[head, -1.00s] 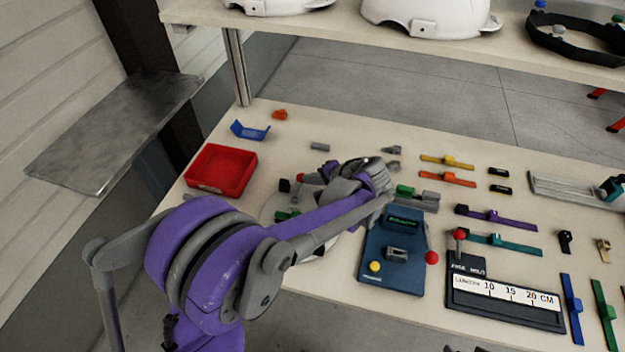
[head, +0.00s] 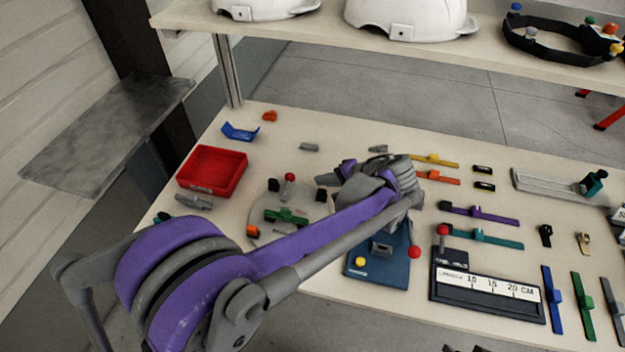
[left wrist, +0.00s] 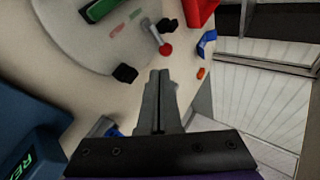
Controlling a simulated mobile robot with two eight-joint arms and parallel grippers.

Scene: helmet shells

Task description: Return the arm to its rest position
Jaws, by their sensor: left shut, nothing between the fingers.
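My left arm, purple and grey, reaches in the head view from the lower left across the table. Its wrist is above the blue fixture. My left gripper (head: 328,180) points left, partly hidden by the wrist. In the left wrist view its two grey fingers (left wrist: 160,76) are together with nothing between them. They are over the table beside the round grey fixture (left wrist: 85,40) and close to its red-knobbed lever (left wrist: 164,47). Small dark tips at the bottom edge of the head view may be my right gripper; too little shows to tell.
The red tray (head: 213,171) and blue bracket (head: 240,132) lie left. The blue fixture (head: 375,268) and black length gauge (head: 487,298) stand near the front edge. Several coloured straps lie right. A shelf with white helmet shells (head: 408,20) is above the back. The arm covers part of the table.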

